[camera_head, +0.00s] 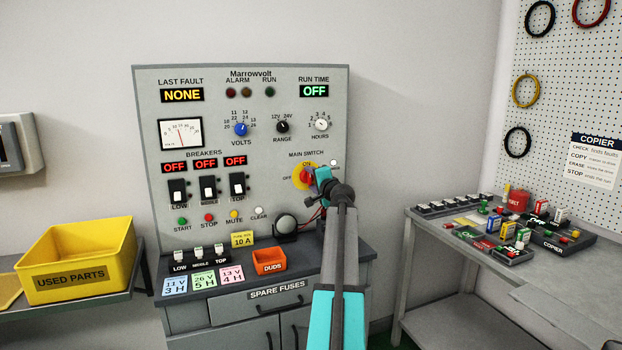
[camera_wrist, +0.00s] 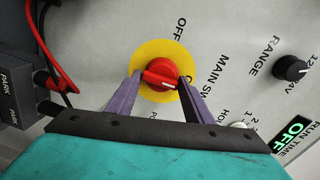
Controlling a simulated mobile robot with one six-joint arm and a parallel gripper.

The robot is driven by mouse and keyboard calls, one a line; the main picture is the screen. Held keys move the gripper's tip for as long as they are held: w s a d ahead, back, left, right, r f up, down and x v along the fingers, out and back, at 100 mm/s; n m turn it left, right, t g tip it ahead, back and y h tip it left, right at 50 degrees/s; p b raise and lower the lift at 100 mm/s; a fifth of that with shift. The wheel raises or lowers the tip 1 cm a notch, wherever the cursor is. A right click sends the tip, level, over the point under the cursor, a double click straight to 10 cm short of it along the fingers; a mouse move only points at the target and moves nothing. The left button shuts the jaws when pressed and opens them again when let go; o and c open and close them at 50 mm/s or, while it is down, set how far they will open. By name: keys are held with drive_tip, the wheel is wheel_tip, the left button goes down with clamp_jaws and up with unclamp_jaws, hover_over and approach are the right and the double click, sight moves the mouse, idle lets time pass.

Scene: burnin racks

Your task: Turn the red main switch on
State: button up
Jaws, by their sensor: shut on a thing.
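The red main switch (camera_head: 304,177) is a rotary knob on a round yellow plate (camera_head: 296,169), at the right of the grey panel (camera_head: 270,150). In the wrist view, the knob (camera_wrist: 161,76) sits between the two purple fingers of my gripper (camera_wrist: 160,82), which is shut on its raised handle. The handle's white mark points right and slightly down in that view, toward the MAIN SWITCH lettering side and away from the OFF label (camera_wrist: 181,28). In the head view, my arm and gripper (camera_head: 314,180) cover part of the plate.
The RUN TIME display (camera_head: 314,91) reads OFF, as do the breaker displays (camera_head: 205,163). Below are an orange DUDS bin (camera_head: 269,260) and fuses on a ledge. A yellow used-parts bin (camera_head: 80,258) is left; a cluttered bench (camera_head: 420,214) is right. Red cables (camera_wrist: 40,40) hang near my gripper.

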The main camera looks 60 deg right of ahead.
drive_tip(key=shift+w+r, duration=0.2)
drive_tip(key=shift+r, duration=0.1)
drive_tip(key=o, duration=0.8)
drive_tip(key=shift+a, duration=0.1)
drive_tip(key=shift+o, duration=0.2)
drive_tip(key=shift+f, duration=0.1)
drive_tip(key=shift+s+f, duration=0.1)
drive_tip(key=shift+s, duration=0.1)
drive_tip(key=b+v, duration=0.1)
drive_tip(key=v, duration=1.2)
drive_tip(key=shift+s+a, duration=0.15)
drive_tip(key=shift+s, duration=0.1)
